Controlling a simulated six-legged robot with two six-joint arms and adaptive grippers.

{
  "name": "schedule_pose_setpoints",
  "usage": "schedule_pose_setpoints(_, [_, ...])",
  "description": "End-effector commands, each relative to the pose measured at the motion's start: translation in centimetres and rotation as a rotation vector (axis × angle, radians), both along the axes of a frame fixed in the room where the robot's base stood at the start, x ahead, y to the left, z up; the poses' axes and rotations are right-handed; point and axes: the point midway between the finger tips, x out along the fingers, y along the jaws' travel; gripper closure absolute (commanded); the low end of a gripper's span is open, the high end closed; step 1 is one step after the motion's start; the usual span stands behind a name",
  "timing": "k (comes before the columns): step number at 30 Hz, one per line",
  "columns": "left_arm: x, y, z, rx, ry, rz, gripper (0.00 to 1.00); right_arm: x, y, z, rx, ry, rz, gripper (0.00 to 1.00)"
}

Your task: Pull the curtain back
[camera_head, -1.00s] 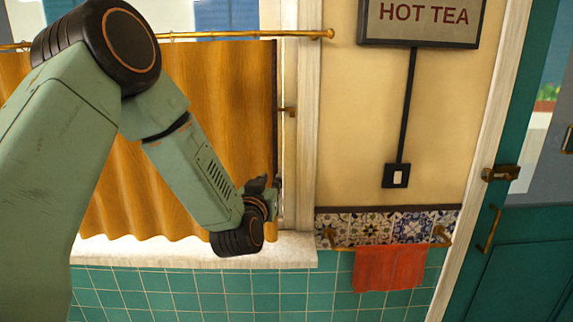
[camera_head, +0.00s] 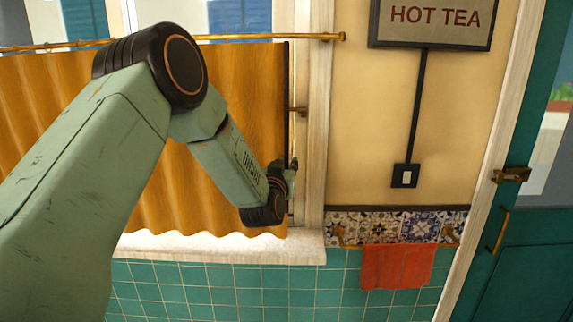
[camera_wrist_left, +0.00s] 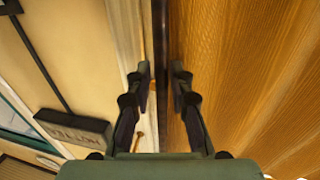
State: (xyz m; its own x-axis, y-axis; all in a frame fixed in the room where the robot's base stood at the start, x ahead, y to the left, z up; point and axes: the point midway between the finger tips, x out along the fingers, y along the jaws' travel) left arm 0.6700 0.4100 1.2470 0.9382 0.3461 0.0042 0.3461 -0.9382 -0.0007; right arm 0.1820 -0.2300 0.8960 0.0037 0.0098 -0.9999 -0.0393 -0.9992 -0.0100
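The orange-brown curtain (camera_head: 60,130) hangs from a brass rod (camera_head: 250,37) across the window, and its dark right edge is near the window frame. My left gripper (camera_head: 291,172) is at that edge, at the lower part of the curtain; my own arm hides much of the cloth. In the left wrist view the fingers (camera_wrist_left: 162,82) are apart, with the dark edge strip (camera_wrist_left: 160,45) running between them and the curtain (camera_wrist_left: 250,60) to the right. A gap shows between the fingers and the strip. My right gripper is not in view.
The white window frame (camera_head: 317,120) stands close to the right of the gripper. A pale sill (camera_head: 220,247) lies below. A red towel (camera_head: 398,267) hangs on a rail at the lower right. A HOT TEA sign (camera_head: 434,20) and a switch (camera_head: 405,176) are on the wall.

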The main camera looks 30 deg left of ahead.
Motion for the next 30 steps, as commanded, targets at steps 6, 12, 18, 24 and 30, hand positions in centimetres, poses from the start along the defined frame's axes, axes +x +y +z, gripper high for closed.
schedule_pose_setpoints(6, [0.00,0.01,-0.05,0.000,0.000,0.000,0.85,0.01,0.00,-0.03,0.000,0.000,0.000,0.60])
schedule_pose_setpoints(12, [-0.01,0.01,-0.05,0.000,0.000,0.000,1.00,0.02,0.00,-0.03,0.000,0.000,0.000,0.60])
schedule_pose_setpoints(18, [-0.02,-0.03,-0.01,0.000,-0.001,-0.001,1.00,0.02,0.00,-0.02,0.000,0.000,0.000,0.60])
schedule_pose_setpoints(24, [-0.01,-0.06,0.04,0.002,-0.002,-0.001,1.00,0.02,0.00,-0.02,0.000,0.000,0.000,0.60])
schedule_pose_setpoints(30, [0.00,-0.06,0.08,0.002,-0.002,-0.001,1.00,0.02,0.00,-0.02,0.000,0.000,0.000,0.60])
